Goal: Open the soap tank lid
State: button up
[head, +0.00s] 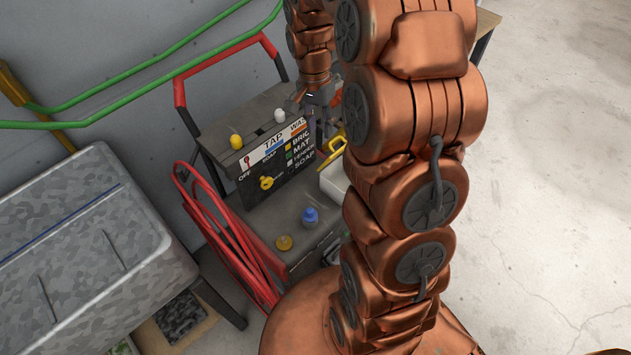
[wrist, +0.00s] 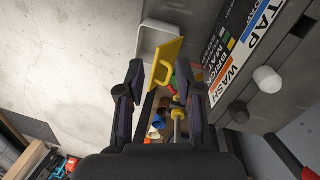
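A yellow plate with a loop handle (wrist: 168,60), which looks like the soap tank lid, shows in the wrist view beyond and between my fingertips. It appears tilted beside a white container (wrist: 148,38). In the head view, the yellow handle (head: 335,150) shows at the right side of the dark washer unit (head: 262,160), above the white container (head: 333,180). My gripper (wrist: 160,72) is open, its fingers on either side of the plate's line of sight. I cannot tell whether they touch it. In the head view, my gripper (head: 318,102) is partly hidden by my arm.
Small coloured pieces (wrist: 157,130) lie between my fingers in the wrist view. The washer panel has yellow and white knobs (head: 280,115). A blue cap (head: 310,215) and yellow cap (head: 284,243) sit lower. A red hose (head: 235,245) and grey chest (head: 85,260) are left; right floor is clear.

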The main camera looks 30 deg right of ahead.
jog(key=s+a+r+n+b, duration=0.1)
jog(key=s+a+n+b, duration=0.1)
jog(key=s+a, duration=0.3)
jog(key=s+a+r+n+b, duration=0.1)
jog(key=s+a+n, duration=0.4)
jog(key=s, duration=0.5)
jog(key=shift+r+b, duration=0.3)
jog(key=shift+b, duration=0.2)
jog(key=shift+s+a+r, duration=0.1)
jog(key=s+a+r+n+p, duration=0.1)
jog(key=s+r+n+p, duration=0.1)
jog(key=s, duration=0.3)
jog(key=s+a+r+n+p, duration=0.2)
jog(key=s+r+n+p, duration=0.1)
jog(key=s+r+p, duration=0.1)
jog(key=shift+s+a+r+p, duration=0.25)
jog(key=shift+s+r+p, duration=0.15)
jog(key=shift+s+r, duration=0.45)
jog(key=shift+s+f, duration=0.15)
jog(key=shift+s, duration=0.25)
jog(key=shift+c, duration=0.6)
jog(key=shift+s, duration=0.1)
jog(key=c, duration=0.5)
grip_shut()
